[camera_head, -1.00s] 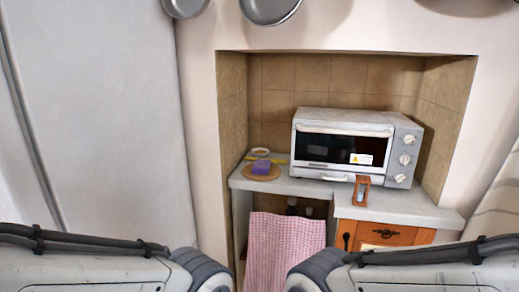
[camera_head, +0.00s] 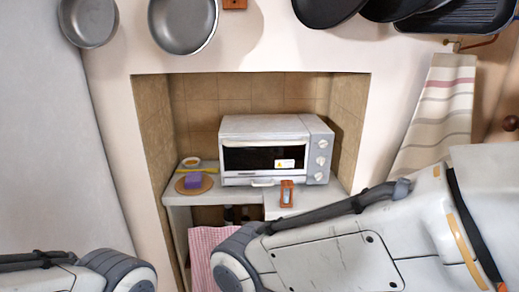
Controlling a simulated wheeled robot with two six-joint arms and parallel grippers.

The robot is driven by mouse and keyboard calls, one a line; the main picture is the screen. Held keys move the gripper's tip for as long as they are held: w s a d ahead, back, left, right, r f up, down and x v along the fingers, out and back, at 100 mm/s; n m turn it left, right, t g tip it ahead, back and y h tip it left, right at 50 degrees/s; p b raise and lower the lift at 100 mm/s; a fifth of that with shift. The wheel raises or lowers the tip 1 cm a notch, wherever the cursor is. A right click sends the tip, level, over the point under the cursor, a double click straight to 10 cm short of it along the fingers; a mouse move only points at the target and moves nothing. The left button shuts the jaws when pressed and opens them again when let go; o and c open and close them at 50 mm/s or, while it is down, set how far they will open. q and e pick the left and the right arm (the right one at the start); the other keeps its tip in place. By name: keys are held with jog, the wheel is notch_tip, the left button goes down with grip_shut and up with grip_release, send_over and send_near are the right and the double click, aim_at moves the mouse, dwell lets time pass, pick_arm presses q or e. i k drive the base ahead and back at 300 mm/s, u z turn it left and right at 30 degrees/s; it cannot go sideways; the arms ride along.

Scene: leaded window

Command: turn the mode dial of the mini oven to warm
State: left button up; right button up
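The white mini oven (camera_head: 265,125) stands on the counter in a tiled alcove, its dark glass door shut. Its right-hand panel carries a column of three pale knobs: a top knob (camera_head: 323,144), a middle knob (camera_head: 320,161) and a bottom knob (camera_head: 318,176). Their labels and pointer positions are too small to read, so I cannot tell which is the mode dial. My two arms show at the bottom left and bottom right, well in front of the oven. Neither gripper is in view.
A small wooden-framed timer-like object (camera_head: 286,194) stands before the oven's right part. Pans (camera_head: 182,24) hang above.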

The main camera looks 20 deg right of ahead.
aim_at(320, 160)
jog(key=u, duration=1.75)
jog(key=k, duration=1.1)
jog(key=z, duration=1.55)
jog(key=i, duration=0.5)
jog(key=z, duration=0.1)
